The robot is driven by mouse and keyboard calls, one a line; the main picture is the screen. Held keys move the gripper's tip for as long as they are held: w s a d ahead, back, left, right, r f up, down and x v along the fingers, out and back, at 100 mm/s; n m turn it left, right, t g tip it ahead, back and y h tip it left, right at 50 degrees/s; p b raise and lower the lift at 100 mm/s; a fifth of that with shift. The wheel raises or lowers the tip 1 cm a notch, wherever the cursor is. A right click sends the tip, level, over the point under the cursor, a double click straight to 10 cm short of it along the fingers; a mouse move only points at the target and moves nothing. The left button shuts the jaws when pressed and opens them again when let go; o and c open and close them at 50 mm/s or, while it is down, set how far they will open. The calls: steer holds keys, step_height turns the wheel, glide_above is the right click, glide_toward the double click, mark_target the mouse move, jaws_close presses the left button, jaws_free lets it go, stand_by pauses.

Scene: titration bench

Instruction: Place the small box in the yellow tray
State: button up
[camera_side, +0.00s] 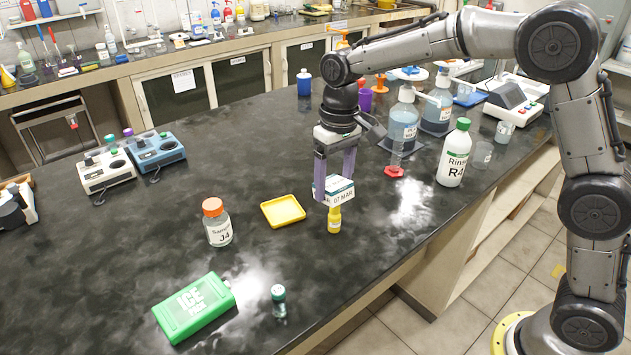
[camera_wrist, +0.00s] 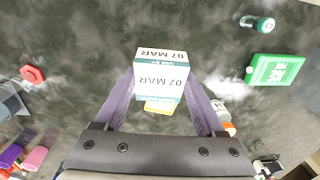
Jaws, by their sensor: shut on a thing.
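The small box (camera_side: 338,191) is white with a teal band and reads "07 MAR". My gripper (camera_side: 334,180) points down and is shut on it, with a purple finger on either side. The box also shows between the fingers in the wrist view (camera_wrist: 161,75). In the side view it appears above the bench, to the right of the yellow tray (camera_side: 283,211). The tray lies flat and empty. In the wrist view a yellow patch (camera_wrist: 160,107) shows past the box, mostly hidden; I cannot tell for sure what it is.
A small yellow bottle (camera_side: 334,219) shows just below the box. An orange-capped bottle (camera_side: 218,224) stands left of the tray. A green ice pack (camera_side: 194,307) and a small vial (camera_side: 279,301) are near the front.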

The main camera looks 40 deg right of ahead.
steer(key=shift+s+d+r, duration=0.15)
steer(key=shift+s+r, duration=0.15)
steer(key=shift+s, duration=0.3)
steer(key=shift+w+d+f+t, duration=0.15)
steer(key=shift+d+f+t, duration=0.1)
steer(key=shift+t, duration=0.35)
steer(key=shift+s+a+r+t+h, duration=0.15)
steer(key=shift+s+r+t, duration=0.1)
steer(key=shift+s, duration=0.1)
steer(key=shift+s+a+r+t+h, duration=0.1)
steer(key=shift+s+r+t+h, duration=0.05)
steer(key=shift+s+t, duration=0.15)
steer(key=w+a+f, duration=0.1)
steer(key=w+f, duration=0.2)
steer(key=w, duration=0.1)
steer(key=w+a+f, duration=0.1)
steer(key=w+f, duration=0.1)
steer(key=w, duration=0.2)
steer(key=w+f, duration=0.3)
steer(key=w, duration=0.1)
steer(key=shift+w+a+f, duration=0.3)
steer(key=shift+a, duration=0.1)
steer(key=shift+w+a+f, duration=0.1)
steer(key=shift+w+f, duration=0.4)
steer(key=shift+f, duration=0.15)
steer(key=shift+s+x, duration=0.15)
steer(key=shift+x, duration=0.55)
steer(key=shift+s+x, duration=0.15)
steer(key=shift+x, duration=0.55)
steer(key=shift+f, duration=0.25)
